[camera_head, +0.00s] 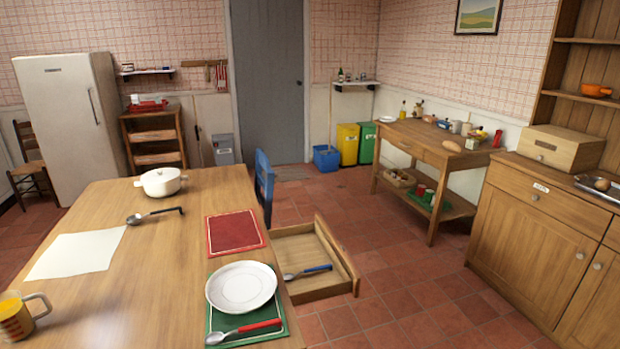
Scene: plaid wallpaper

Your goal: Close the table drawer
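The wooden table (165,260) fills the lower left of the head view. Its drawer (345,262) is pulled out from the table's right side, over the tiled floor. A spoon with a blue handle (308,272) lies inside the drawer. Neither of my grippers shows in this view.
On the table are a white plate (241,287) on a green mat, a red-handled spoon (243,332), a red mat (235,232), a white pot (160,182), a ladle (155,215), paper (76,254) and a mug (17,317). A blue chair (264,184) stands behind the drawer. Floor right of the drawer is clear.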

